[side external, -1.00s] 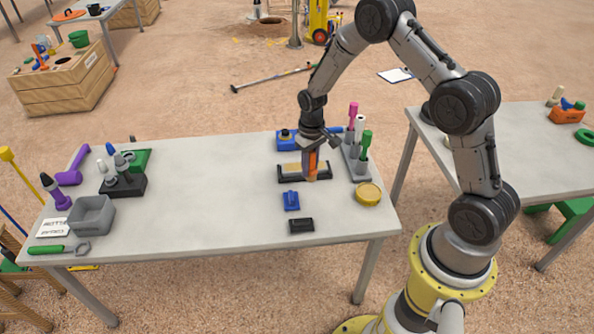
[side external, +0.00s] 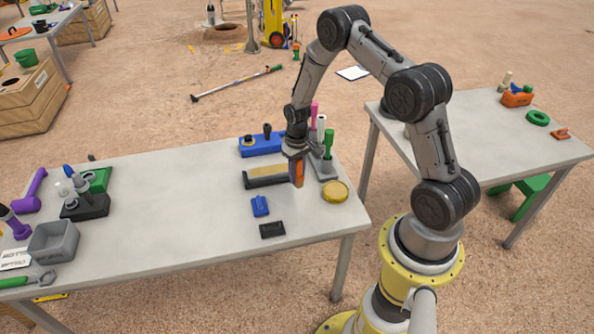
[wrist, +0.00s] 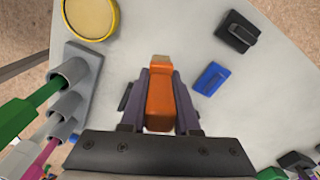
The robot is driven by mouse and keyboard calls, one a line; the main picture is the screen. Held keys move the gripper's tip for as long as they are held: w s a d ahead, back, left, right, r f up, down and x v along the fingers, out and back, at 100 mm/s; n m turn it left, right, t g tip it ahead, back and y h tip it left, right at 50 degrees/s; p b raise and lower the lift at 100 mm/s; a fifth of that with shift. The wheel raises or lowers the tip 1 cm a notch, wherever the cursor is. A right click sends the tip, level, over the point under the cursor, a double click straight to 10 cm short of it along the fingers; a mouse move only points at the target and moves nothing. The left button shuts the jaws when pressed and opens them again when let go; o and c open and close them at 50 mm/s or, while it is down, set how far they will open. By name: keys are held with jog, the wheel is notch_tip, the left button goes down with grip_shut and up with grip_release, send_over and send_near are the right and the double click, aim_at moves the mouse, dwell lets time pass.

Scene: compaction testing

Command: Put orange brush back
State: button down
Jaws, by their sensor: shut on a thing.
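My gripper (side external: 297,157) points down over the right part of the table and is shut on the orange brush (side external: 298,173). In the wrist view the orange brush (wrist: 160,98) sits upright between the two dark fingers (wrist: 160,88). Its lower end is close to the tabletop; I cannot tell whether it touches. A black tray with a tan strip (side external: 265,178) lies just left of the brush. A grey rack (side external: 324,170) holding pink, white and green handled tools stands behind and right of the brush.
A yellow round lid (side external: 335,191) lies to the right, near the table edge. A small blue block (side external: 260,206) and a black block (side external: 272,230) lie in front. A blue holder (side external: 262,144) stands behind. The middle of the table (side external: 170,210) is clear.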

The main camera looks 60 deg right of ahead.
jog(key=shift+f, duration=3.45)
jog(key=shift+f, duration=0.4)
jog(key=c, duration=1)
grip_release()
jog(key=shift+o, duration=0.3)
jog(key=o, duration=0.5)
jog(key=c, duration=0.4)
jog(key=shift+o, duration=0.2)
jog(key=shift+r, duration=0.15)
jog(key=shift+r, duration=3.9)
